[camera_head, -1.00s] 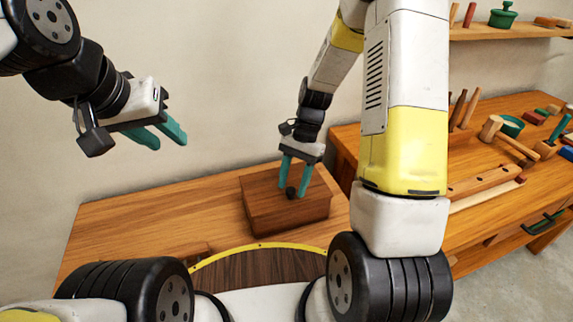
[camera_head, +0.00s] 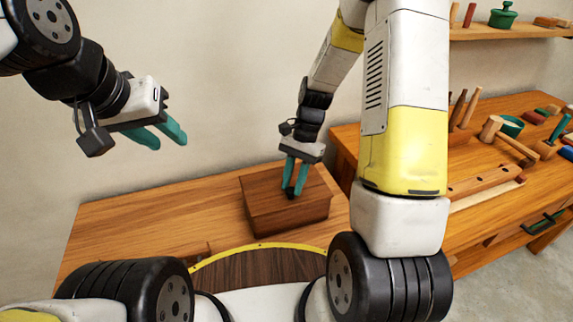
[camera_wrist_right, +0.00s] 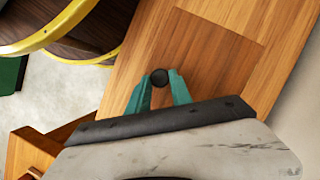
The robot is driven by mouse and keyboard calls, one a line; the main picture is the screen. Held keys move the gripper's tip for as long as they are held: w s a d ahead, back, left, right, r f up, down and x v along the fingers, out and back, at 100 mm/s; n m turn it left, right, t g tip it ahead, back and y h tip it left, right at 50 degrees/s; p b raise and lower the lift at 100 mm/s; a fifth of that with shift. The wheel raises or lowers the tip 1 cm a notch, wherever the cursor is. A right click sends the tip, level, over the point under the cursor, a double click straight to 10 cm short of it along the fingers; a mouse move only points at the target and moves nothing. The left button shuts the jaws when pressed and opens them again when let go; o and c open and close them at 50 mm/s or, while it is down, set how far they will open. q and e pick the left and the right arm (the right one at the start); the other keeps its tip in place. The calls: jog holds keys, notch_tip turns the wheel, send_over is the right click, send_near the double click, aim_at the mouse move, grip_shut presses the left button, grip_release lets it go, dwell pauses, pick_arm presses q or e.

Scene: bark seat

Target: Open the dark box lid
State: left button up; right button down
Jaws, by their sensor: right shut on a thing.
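The dark wooden box (camera_head: 290,213) stands closed on the wooden table, with its lid (camera_head: 262,187) down flat. A small round black knob (camera_wrist_right: 159,77) sits on the lid and shows between the teal fingertips in the right wrist view. My right gripper (camera_head: 294,191) reaches down from above and is shut on the knob; it also shows in the right wrist view (camera_wrist_right: 161,84). The fingers mostly hide the knob in the head view. My left gripper (camera_head: 166,136) hangs in the air at the upper left, its teal fingers apart and empty, away from the box.
The wooden table (camera_head: 130,220) is clear to the left of the box. The wall is close behind the box.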

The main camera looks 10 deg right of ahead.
jog(key=shift+w+r, duration=0.1)
dwell(0.7)
jog(key=shift+w+a+r, duration=0.1)
jog(key=shift+w+r, duration=0.3)
jog(key=shift+r, duration=0.3)
jog(key=w+a+r, duration=0.2)
jog(key=w+r, duration=0.5)
jog(key=w, duration=0.4)
jog(key=shift+w+a, duration=0.25)
jog(key=shift+a, duration=0.1)
jog(key=c, duration=1.8)
grip_release()
jog(key=shift+a, duration=0.2)
jog(key=o, duration=0.3)
jog(key=shift+s+d, duration=0.1)
jog(key=o, duration=0.4)
jog(key=shift+d, duration=0.1)
jog(key=shift+c, duration=0.2)
jog(key=shift+d, duration=0.1)
